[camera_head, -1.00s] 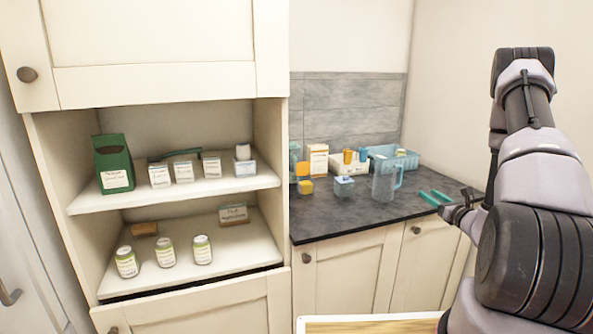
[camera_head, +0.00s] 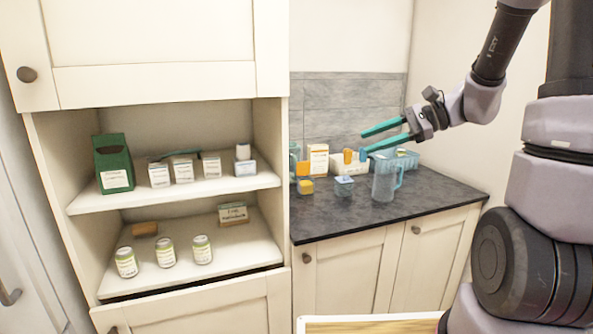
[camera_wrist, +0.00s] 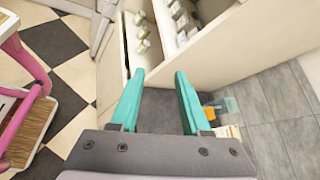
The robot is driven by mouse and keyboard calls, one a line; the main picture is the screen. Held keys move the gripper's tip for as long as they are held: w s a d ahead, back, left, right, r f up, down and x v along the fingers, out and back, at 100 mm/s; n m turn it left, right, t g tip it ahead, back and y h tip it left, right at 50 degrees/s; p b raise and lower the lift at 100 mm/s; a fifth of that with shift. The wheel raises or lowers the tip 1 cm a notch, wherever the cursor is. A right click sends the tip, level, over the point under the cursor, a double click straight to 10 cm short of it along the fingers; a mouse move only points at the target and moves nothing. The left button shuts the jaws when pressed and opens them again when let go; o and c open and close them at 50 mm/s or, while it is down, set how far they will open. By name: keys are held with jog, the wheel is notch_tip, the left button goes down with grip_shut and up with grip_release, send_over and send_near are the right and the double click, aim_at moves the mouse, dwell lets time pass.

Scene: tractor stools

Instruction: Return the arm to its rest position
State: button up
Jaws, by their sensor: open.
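My gripper (camera_head: 372,139) has two teal fingers and is in the air above the dark countertop (camera_head: 330,222), at the end of my raised arm on the right. Its fingers are apart with nothing between them. In the wrist view my gripper (camera_wrist: 155,90) is also open and empty, with the dark countertop seen between its fingers. In the head view the fingers point left, in front of the grey backsplash.
A clear jug (camera_head: 384,184), a blue-lidded jar (camera_head: 344,187), a blue basket (camera_head: 405,160) and an orange-and-white box (camera_head: 318,160) stand on the counter. The shelf unit (camera_head: 200,188) at left holds a green box (camera_head: 113,165) and several jars. Open floor (camera_wrist: 60,75) shows in the wrist view.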

jog(key=s+d+r+n+t+h, duration=0.2)
jog(key=s+d+r+n+h, duration=0.1)
jog(key=s+r+n+h, duration=0.1)
jog(key=s+d+r+n+t+h, duration=0.2)
jog(key=s+d+r+n+h, duration=0.1)
jog(key=s, duration=0.6)
jog(key=r+n+h, duration=0.1)
jog(key=n+h, duration=0.1)
jog(key=h, duration=0.1)
jog(key=shift+s+d+r+h, duration=0.2)
jog(key=shift+s+r+h, duration=0.05)
jog(key=shift+r+h, duration=0.15)
